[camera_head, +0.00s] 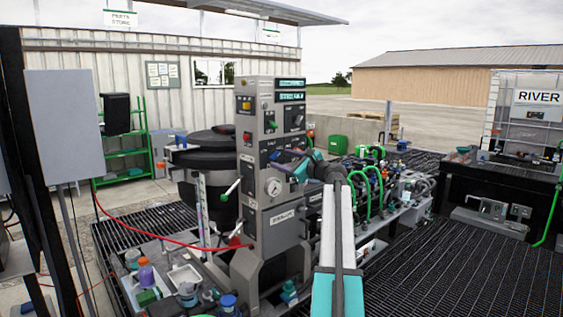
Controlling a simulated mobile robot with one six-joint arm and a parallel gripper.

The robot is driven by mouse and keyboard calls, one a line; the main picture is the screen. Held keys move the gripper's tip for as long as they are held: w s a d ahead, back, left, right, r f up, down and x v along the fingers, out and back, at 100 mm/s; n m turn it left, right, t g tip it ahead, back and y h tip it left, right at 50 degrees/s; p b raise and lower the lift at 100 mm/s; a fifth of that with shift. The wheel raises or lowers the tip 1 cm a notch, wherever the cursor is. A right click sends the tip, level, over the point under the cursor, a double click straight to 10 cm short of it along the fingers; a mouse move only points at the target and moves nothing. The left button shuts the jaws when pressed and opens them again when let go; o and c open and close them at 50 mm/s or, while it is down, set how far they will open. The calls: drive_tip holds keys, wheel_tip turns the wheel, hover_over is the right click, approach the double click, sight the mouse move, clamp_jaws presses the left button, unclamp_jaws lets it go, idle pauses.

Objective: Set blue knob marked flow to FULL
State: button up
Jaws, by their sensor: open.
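A tall grey machine column (262,135) stands near the middle, with displays, knobs, levers and a round gauge (274,187) on its front. My arm reaches up from the bottom and bends left to this panel. My gripper (290,166) is open at the panel's right half, just above and right of the gauge. I cannot make out a blue knob marked flow or its setting; the gripper and wrist cover part of the panel there. Whether the fingers are around or touching a knob is too small to tell.
A green-handled lever (231,188) sticks out left of the column. A red hose (150,234) runs across the left. Jars and small containers (150,280) crowd the front-left bench. Green hoses and fittings (372,185) fill the bench at right. The grating floor (460,260) is clear.

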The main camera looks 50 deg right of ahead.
drive_tip(key=s+b, duration=0.3)
drive_tip(key=s, duration=0.8)
drive_tip(key=shift+s+a, duration=0.4)
